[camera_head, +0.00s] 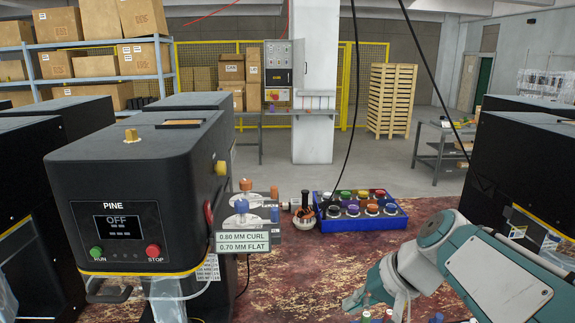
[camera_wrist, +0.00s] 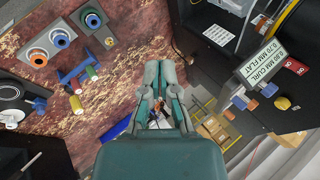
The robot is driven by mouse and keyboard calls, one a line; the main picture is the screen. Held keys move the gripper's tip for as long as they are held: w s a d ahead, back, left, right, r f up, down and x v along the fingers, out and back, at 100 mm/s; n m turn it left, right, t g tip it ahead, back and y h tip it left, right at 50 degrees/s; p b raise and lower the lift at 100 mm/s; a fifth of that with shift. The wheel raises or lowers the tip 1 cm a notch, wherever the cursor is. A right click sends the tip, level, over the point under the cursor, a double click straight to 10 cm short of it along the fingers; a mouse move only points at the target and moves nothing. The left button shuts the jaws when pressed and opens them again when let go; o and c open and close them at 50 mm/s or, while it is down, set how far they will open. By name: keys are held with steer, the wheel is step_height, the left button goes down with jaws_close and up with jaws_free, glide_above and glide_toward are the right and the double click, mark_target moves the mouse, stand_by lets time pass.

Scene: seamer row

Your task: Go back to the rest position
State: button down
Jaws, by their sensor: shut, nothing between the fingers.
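My gripper (camera_wrist: 160,72) is in the middle of the wrist view, its two grey fingers together with nothing held between them. The worn red-brown surface (camera_wrist: 120,45) lies beyond the fingers. In the head view my teal and grey arm reaches in from the lower right, over the right front of the same surface (camera_head: 300,275). The arm hides part of that area.
The black PINE machine (camera_head: 140,190) with its display reading OFF stands at left. A label sign (camera_head: 243,240) is beside it. A blue tray (camera_head: 328,221) of several colour-topped items sits behind my arm. Another black machine (camera_head: 525,165) stands at right.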

steer(key=s+d+f+n+t+h, duration=0.1)
steer(key=s+d+f+h, duration=0.1)
steer(key=s, duration=0.4)
steer(key=s+d+f+n+t+h, duration=0.1)
steer(key=s+d+f+h, duration=0.1)
steer(key=s+h, duration=0.2)
steer(key=shift+s+d+f+n, duration=0.25)
steer(key=shift+s+f+n, duration=0.15)
steer(key=shift+s, duration=0.8)
steer(key=shift+d, duration=0.2)
